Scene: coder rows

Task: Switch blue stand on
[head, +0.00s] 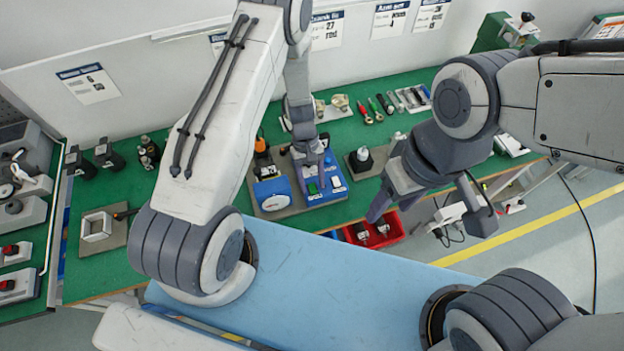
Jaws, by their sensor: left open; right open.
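The blue stand stands on the green bench, with a blue motor-like cylinder (272,194) on its left and a blue control panel (337,189) with green and dark buttons on its right. My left gripper (311,178) is open, pointing down over the panel, and hides part of it. I cannot tell whether its fingertips touch the buttons. My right gripper (392,206) is open and empty, in front of the bench edge, to the right of the stand.
A red bin (385,236) with dark parts sits below the bench edge. Hand tools (380,104) lie at the back.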

